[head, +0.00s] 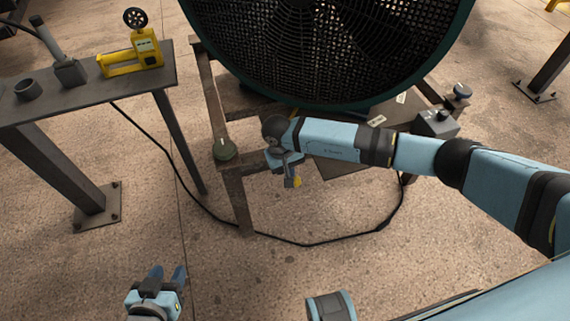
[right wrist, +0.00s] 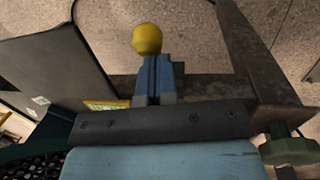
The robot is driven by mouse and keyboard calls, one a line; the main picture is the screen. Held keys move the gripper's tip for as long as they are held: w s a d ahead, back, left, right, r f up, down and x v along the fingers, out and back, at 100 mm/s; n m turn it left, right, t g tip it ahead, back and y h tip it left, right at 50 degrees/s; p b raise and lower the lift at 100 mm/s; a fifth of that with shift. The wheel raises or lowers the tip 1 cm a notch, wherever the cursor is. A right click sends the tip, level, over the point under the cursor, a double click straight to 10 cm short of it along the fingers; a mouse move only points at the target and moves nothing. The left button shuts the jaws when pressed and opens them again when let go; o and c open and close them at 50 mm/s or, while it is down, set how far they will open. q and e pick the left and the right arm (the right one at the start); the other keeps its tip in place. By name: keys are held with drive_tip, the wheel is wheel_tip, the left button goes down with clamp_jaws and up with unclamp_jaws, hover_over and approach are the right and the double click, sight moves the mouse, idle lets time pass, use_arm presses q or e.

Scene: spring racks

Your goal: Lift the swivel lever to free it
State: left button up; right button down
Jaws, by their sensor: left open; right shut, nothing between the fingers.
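A yellow rounded knob (right wrist: 147,39), which looks like the end of the swivel lever, shows at the fingertips of my right gripper (right wrist: 155,62) in the right wrist view. In the head view the yellow knob (head: 297,182) shows just below the right gripper (head: 290,176), by the rack's front bar. The right gripper is shut with nothing between its fingers. I cannot tell whether it touches the knob. The rest of the lever is hidden. My left gripper (head: 167,274) is open and empty above the floor at the lower left.
A large round fan (head: 330,50) stands on a rusty metal rack (head: 238,185) with a green disc (head: 224,150) at its left corner. A grey table (head: 80,100) holds a yellow gauge (head: 148,50). A black cable (head: 310,243) crosses the floor.

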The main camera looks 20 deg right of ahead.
drive_tip(key=shift+s+d+f+b, duration=0.25)
drive_tip(key=shift+s+f+b, duration=0.2)
drive_tip(key=shift+s+f, duration=0.1)
drive_tip(key=w+a+r, duration=0.1)
drive_tip(key=r, duration=0.5)
drive_tip(key=w+a+r+p, duration=0.1)
drive_tip(key=a+r, duration=0.1)
drive_tip(key=r, duration=0.4)
drive_tip(key=shift+w+a+r, duration=0.15)
drive_tip(key=shift+w+a, duration=0.1)
drive_tip(key=shift+a, duration=0.05)
